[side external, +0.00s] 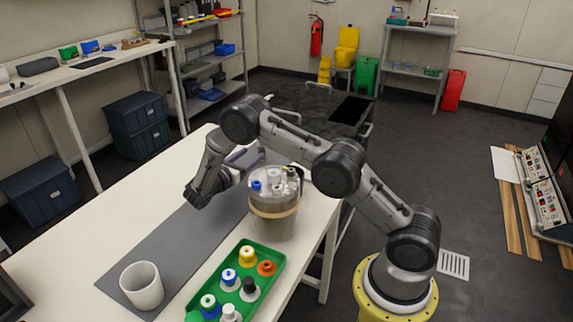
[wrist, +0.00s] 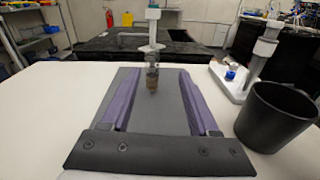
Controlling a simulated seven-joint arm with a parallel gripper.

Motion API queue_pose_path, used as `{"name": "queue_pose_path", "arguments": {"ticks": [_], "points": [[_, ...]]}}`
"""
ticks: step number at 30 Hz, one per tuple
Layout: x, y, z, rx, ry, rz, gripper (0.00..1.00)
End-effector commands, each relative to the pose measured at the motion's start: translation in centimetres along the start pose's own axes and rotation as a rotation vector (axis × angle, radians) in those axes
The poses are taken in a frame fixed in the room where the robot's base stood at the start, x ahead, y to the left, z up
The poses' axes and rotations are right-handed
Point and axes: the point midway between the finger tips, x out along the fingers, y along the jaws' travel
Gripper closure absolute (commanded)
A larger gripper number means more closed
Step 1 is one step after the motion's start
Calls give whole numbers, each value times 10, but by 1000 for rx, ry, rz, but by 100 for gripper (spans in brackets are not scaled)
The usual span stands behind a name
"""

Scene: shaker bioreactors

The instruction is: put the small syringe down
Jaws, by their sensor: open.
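My gripper (wrist: 152,100) is open, with its two purple fingers spread wide apart in the wrist view. In the side external view the gripper (side external: 242,158) is behind the clear vessel, low over the far part of the white table. A slender upright grey and white thing with a brownish lower end (wrist: 152,72) stands beyond and between the fingers in the wrist view. It may be the small syringe, but I cannot tell for sure. I see a gap between it and each finger. In the side external view I cannot make out the syringe.
The clear vessel (side external: 274,208) with a tan band stands close to my gripper. A dark cup (wrist: 276,116) and a white stand (wrist: 238,88) are on the right in the wrist view. A green tray (side external: 262,285) of capped bottles and a white cup (side external: 142,288) are nearer the side camera. The grey mat (side external: 180,245) has bare room.

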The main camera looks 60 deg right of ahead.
Motion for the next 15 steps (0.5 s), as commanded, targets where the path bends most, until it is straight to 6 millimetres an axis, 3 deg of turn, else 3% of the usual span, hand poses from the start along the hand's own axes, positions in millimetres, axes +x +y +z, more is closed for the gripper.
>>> {"name": "queue_pose_path", "arguments": {"ticks": [1, 6, 15], "points": [[-1, -6, 18, 47, 34, -26, 39], [-10, -49, 70, 237, 210, -155, 39], [-49, -142, 132, 618, 562, -381, 39]]}}
